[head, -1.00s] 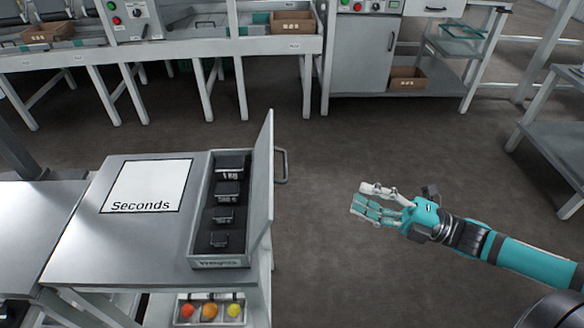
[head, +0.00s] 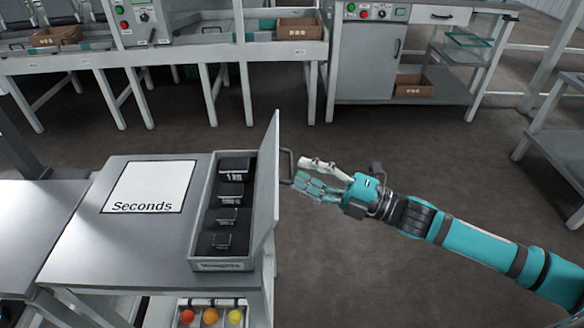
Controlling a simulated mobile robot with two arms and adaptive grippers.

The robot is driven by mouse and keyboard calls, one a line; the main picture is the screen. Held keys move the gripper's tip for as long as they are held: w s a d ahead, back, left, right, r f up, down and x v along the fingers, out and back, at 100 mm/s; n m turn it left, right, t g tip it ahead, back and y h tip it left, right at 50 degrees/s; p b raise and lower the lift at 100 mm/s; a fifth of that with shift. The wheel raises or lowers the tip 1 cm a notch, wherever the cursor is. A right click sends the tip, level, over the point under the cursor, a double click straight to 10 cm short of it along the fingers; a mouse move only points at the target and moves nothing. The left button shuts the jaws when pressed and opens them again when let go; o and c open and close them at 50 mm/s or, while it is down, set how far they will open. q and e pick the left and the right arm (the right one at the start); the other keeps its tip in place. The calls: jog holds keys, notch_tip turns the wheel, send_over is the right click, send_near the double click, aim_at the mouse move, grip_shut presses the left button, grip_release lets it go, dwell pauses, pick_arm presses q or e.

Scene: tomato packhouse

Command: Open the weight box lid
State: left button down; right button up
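The weight box (head: 222,265) sits on the right side of the grey table and holds several dark weights, one marked 1 kg. Its grey lid (head: 265,190) stands open, nearly upright along the box's right side. A bar handle (head: 290,165) sticks out from the lid's right face. My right gripper (head: 300,174) is just right of the handle, its fingers pointing left and spread from the white thumb. It looks open and empty; whether the fingertips touch the handle I cannot tell. My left gripper is not in view.
A "Seconds" card (head: 148,187) lies on the table left of the box. A small tray with several coloured tomatoes (head: 211,316) is below the table's front edge. Benches with cardboard boxes (head: 413,87) stand at the back. The floor right of the table is clear.

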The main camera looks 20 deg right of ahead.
aim_at(292, 166)
jog(key=shift+x, duration=1.8)
grip_shut()
